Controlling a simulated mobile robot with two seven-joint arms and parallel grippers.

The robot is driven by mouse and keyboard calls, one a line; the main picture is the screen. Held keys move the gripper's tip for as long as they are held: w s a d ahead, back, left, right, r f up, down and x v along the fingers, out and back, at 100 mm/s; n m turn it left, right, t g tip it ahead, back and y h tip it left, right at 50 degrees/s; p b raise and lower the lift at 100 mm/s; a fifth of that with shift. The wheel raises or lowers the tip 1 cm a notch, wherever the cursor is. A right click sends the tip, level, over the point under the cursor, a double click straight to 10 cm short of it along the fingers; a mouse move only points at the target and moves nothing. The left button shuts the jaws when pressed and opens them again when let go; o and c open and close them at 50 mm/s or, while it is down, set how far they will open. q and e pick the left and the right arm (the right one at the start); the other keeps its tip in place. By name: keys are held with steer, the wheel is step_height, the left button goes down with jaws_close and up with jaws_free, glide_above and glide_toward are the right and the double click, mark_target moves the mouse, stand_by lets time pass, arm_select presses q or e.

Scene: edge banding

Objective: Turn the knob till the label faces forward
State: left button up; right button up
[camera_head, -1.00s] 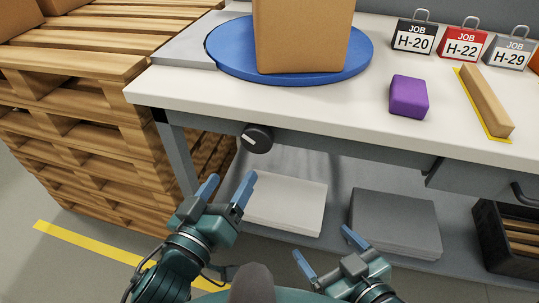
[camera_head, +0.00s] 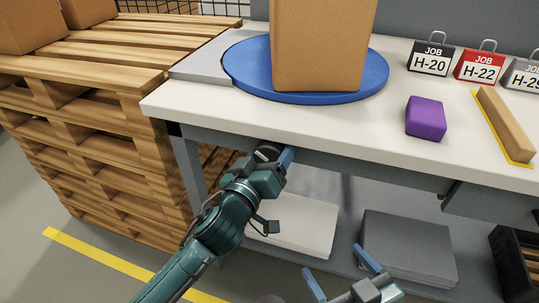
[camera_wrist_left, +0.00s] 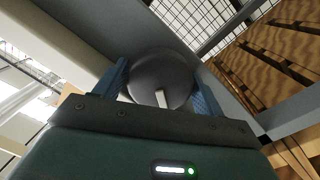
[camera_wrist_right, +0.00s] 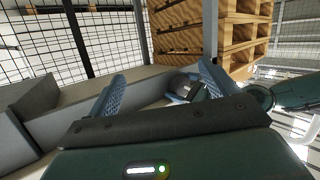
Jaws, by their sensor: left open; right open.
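The dark round knob (camera_head: 268,149) is on the table's front apron, largely hidden by my left gripper (camera_head: 272,157) in the head view. In the left wrist view the knob (camera_wrist_left: 160,72) sits between the two open blue fingers, its pale marker line pointing down and slightly tilted. Contact with the fingers cannot be told. A plain cardboard box (camera_head: 322,45) stands on the blue turntable (camera_head: 308,96). No label shows on its visible faces. My right gripper (camera_head: 341,272) is open and empty, low in front of the table.
The white tabletop (camera_head: 340,128) holds a purple block (camera_head: 426,118), a wooden bar (camera_head: 505,124) on a yellow outline, and several job tags (camera_head: 431,58). Stacked pallets (camera_head: 85,120) stand close at left. Grey sheets (camera_head: 408,246) lie on the lower shelf.

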arm_select(q)
steer(key=shift+c, duration=0.2)
steer(key=c, duration=0.7)
steer(key=shift+o, duration=0.2)
